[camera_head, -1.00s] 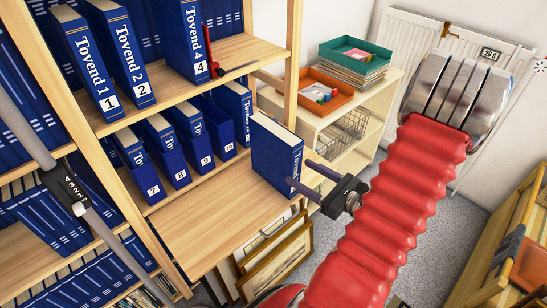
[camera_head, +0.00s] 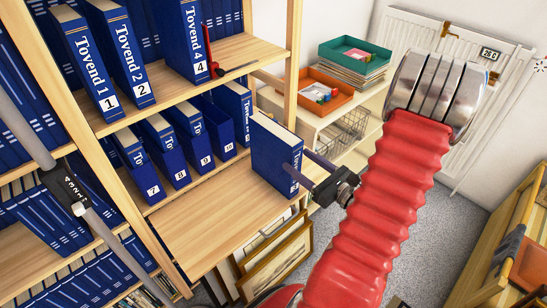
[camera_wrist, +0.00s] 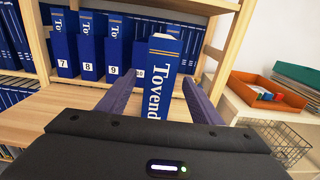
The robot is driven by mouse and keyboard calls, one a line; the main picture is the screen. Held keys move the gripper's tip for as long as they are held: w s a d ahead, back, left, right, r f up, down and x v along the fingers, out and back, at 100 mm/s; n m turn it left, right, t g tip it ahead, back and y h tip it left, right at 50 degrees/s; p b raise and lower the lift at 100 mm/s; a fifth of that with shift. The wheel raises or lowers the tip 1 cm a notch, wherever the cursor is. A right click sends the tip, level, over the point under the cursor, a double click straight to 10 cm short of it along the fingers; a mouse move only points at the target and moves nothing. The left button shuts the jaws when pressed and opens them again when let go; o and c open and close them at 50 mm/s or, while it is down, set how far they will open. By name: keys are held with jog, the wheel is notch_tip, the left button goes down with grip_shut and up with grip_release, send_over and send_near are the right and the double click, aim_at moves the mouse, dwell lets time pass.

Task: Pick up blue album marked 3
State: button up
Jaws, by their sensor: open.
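A blue album (camera_head: 276,158) with "Tovend" on its spine stands upright on the bare lower wooden shelf, near its right end. In the wrist view the album (camera_wrist: 160,90) stands between my two fingers, spine toward me. Its number is hidden behind my gripper's body. My gripper (camera_head: 304,168) is open, with its fingers at the spine side of the album. In the wrist view my fingers (camera_wrist: 158,82) reach along both sides of the spine; I cannot tell whether either touches it.
Albums 7, 8, 9 and others (camera_head: 180,148) stand in a row behind. Albums 1, 2 and 4 (camera_head: 193,40) stand on the shelf above, with a gap before 4. A wooden post (camera_head: 292,70) rises behind. An orange tray (camera_head: 320,92) sits on a low cabinet at right.

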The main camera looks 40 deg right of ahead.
aim_at(274, 156)
jog(key=shift+w+a, duration=0.1)
jog(key=shift+w, duration=2.3)
jog(key=shift+w, duration=0.1)
jog(key=shift+w, duration=2.5)
jog(key=shift+c, duration=0.6)
grip_shut()
jog(key=shift+r, duration=0.1)
